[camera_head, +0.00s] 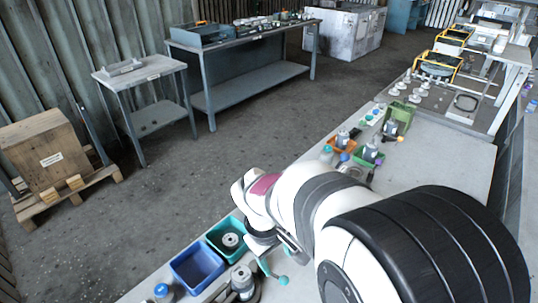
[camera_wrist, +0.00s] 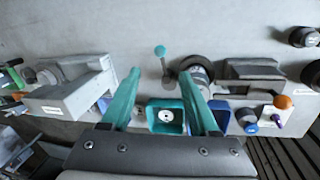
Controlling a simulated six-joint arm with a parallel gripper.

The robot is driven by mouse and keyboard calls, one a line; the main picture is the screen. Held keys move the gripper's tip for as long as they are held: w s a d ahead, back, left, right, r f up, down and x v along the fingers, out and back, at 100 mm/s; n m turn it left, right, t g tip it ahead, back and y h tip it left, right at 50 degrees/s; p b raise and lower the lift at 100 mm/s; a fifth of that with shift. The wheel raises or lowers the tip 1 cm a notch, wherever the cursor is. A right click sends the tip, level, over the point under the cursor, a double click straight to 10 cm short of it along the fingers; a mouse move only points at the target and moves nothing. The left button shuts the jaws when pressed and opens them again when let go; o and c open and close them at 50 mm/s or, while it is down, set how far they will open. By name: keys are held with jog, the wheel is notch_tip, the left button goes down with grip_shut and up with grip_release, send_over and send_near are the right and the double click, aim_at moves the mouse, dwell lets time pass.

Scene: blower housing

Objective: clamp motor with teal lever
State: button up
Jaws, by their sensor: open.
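The teal lever shows in the wrist view as a round teal knob (camera_wrist: 160,50) on a thin grey rod, standing just beyond and between my fingertips. In the head view its knob (camera_head: 283,281) is beside my gripper (camera_head: 264,264). The motor (camera_wrist: 194,68), a grey cylinder, is to the right of the lever, partly hidden by my right finger. In the head view the motor (camera_head: 243,279) sits in a dark fixture (camera_head: 256,293). My gripper (camera_wrist: 164,84) has two teal fingers, spread wide and empty. Whether a finger touches the motor, I cannot tell.
A teal bin (camera_head: 214,237) holding a grey part and a blue bin (camera_head: 183,281) stand to the left on the bench. Grey blocks (camera_wrist: 75,92) lie to the left and a grey holder (camera_wrist: 252,75) to the right in the wrist view. The bench beyond the lever is clear.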

aim_at(284, 279)
jog(key=f, duration=0.3)
jog(key=d+f, duration=0.1)
jog(key=f, duration=0.3)
jog(key=w+d+f, duration=0.1)
jog(key=f, duration=0.3)
jog(key=shift+f, duration=0.25)
grip_shut()
dwell(0.7)
